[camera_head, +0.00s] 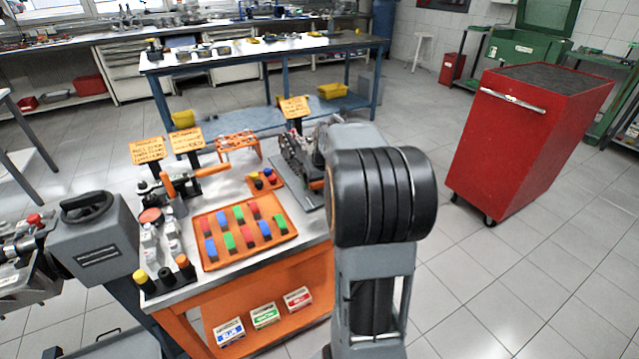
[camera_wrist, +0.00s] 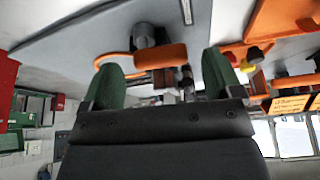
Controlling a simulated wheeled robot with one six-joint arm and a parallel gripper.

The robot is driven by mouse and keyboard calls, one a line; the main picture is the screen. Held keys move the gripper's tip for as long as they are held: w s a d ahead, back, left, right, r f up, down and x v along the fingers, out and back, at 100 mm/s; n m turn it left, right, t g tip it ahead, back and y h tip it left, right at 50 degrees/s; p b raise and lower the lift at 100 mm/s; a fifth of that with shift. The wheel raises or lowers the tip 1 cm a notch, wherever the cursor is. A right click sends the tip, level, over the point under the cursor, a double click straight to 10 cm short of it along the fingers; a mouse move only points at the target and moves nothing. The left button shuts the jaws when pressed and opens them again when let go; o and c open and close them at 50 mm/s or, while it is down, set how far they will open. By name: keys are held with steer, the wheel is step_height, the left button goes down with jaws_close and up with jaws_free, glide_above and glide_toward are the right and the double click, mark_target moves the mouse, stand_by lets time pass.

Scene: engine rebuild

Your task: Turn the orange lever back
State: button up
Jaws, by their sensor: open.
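In the wrist view, an orange lever (camera_wrist: 160,56) with a rounded end lies crosswise next to a grey cylindrical part on a grey plate (camera_wrist: 75,42). My gripper (camera_wrist: 160,75) is open, with one dark green finger on each side of the picture. The lever shows between and beyond the fingers; whether they touch it cannot be told. In the head view my arm hides my gripper and part of the engine assembly (camera_head: 300,160). Another orange-handled lever device (camera_head: 190,182) stands at the bench's left.
An orange tray (camera_head: 205,262) of coloured blocks lies on the bench. A small orange tray (camera_head: 254,187) with coloured knobs is beside the engine; knobs also show in the wrist view (camera_wrist: 245,62). Orange signs (camera_head: 186,139) stand behind. A red cabinet (camera_head: 520,140) is at right, with clear floor around it.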

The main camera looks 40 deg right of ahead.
steer(key=shift+w+f, duration=0.25)
steer(key=shift+f, duration=0.4)
steer(key=c, duration=0.9)
steer(key=shift+s+d+n, duration=0.1)
steer(key=shift+n, duration=0.2)
steer(key=n+b, duration=0.1)
steer(key=n+y, duration=0.1)
steer(key=shift+s+f+n+b, duration=0.1)
steer(key=shift+s+n+b, duration=0.1)
steer(key=shift+n+b, duration=0.15)
steer(key=shift+s+d+n+y+b, duration=0.15)
steer(key=shift+n+y+b, duration=0.45)
steer(key=shift+n, duration=0.75)
